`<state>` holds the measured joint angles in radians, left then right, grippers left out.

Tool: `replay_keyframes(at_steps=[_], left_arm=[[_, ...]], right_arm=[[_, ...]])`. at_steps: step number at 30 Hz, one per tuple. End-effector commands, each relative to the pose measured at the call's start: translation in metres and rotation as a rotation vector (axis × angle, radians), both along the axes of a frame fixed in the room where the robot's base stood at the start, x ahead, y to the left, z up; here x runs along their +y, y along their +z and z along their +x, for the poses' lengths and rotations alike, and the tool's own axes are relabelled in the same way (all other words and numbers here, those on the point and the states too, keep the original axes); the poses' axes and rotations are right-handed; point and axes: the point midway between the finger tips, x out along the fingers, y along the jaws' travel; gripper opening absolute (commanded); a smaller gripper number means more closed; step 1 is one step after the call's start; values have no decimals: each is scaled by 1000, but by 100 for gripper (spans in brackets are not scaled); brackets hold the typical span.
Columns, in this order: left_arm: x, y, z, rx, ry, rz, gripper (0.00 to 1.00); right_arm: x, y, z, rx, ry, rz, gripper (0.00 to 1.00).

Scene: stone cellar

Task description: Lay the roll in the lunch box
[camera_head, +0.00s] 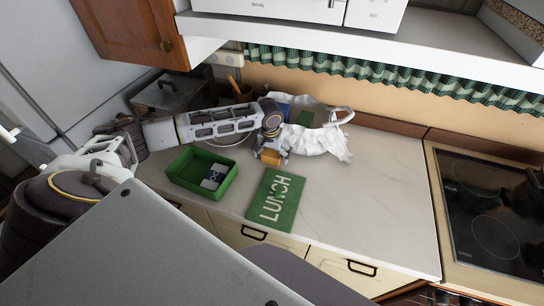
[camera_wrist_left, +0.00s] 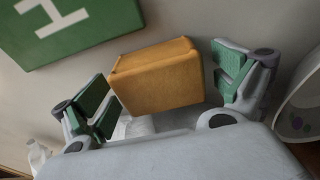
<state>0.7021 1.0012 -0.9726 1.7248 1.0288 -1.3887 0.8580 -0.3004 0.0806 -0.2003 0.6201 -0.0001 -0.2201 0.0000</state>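The roll (camera_head: 270,157), a golden-brown block, rests on the counter behind the green lid marked LUNCH (camera_head: 276,199). In the left wrist view the roll (camera_wrist_left: 160,77) is between the fingers of my left gripper (camera_wrist_left: 165,88). The left finger is close to it, contact unclear; a gap shows at the right finger. In the head view my left gripper (camera_head: 270,142) is open over the roll. The open green lunch box (camera_head: 187,183) is left of the lid, with a small blue-and-white item (camera_head: 213,178) inside. My right gripper is not in view.
A crumpled white bag (camera_head: 320,140) lies right of the roll. A dark metal box (camera_head: 172,92) and a utensil pot (camera_head: 241,92) stand behind. The counter right of the lid (camera_head: 370,200) is clear up to the black hob (camera_head: 490,215).

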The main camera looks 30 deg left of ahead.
Motion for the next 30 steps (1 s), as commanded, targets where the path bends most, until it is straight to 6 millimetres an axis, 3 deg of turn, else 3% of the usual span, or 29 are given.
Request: replay_keyframes(at_steps=[1, 10, 20, 30], left_arm=[[0, 0, 0, 0, 0, 0, 85], [0, 0, 0, 0, 0, 0, 48], [0, 4, 0, -1, 0, 0, 48], [0, 40, 1, -3, 0, -1, 48]], right_arm=[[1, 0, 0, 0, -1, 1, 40], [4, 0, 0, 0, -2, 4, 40], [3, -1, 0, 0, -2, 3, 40], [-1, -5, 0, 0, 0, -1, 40]])
